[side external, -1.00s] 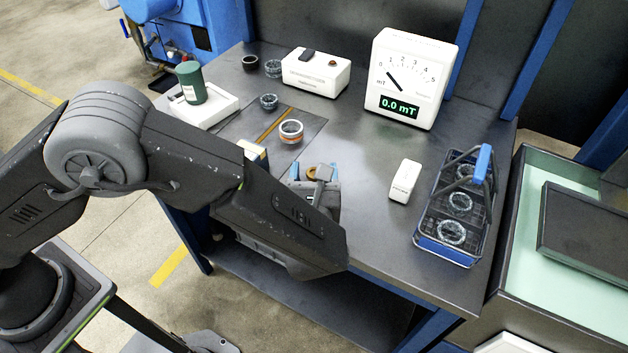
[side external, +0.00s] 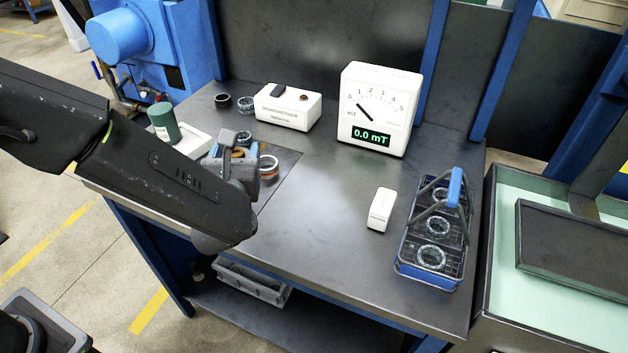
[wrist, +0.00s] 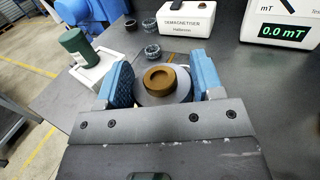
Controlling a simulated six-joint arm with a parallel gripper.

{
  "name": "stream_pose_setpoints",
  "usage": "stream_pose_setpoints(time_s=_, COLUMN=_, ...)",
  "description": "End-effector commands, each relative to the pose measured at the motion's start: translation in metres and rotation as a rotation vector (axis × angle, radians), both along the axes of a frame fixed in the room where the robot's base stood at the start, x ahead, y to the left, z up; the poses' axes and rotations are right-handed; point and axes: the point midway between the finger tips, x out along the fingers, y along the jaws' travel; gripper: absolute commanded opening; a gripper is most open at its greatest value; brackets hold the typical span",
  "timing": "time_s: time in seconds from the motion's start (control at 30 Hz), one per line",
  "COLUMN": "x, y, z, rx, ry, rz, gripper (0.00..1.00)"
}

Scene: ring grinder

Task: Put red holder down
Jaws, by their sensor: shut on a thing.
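My gripper (wrist: 163,82) has its two blue pads shut on a round grey piece (wrist: 150,95) with a brown-orange ring on top, which I take for the red holder; its colour looks more brown than red. In the side view my gripper (side external: 236,150) is at the left of the bench, over the dark plate (side external: 283,160). The holder's brown-orange top (side external: 238,153) shows between the pads there.
A green cylinder (side external: 163,122) on a white base stands left of the gripper. Behind are a dark ring (side external: 222,101), a grey ring (side external: 246,104) and the white demagnetiser (side external: 288,107). A meter (side external: 378,110), white block (side external: 381,210) and ring basket (side external: 436,225) stand right. The front middle is clear.

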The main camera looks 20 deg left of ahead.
Motion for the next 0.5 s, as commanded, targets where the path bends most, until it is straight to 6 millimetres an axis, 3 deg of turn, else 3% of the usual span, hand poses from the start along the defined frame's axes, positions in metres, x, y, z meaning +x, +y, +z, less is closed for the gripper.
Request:
stream_pose_setpoints(time_s=0.3, x=0.088, y=-0.024, z=0.005, rx=0.0, ry=-0.007, rz=-0.307, gripper=0.13)
stream_pose_setpoints(time_s=0.5, x=0.125, y=-0.033, z=0.005, rx=-0.001, ry=-0.007, rz=-0.463, gripper=0.13)
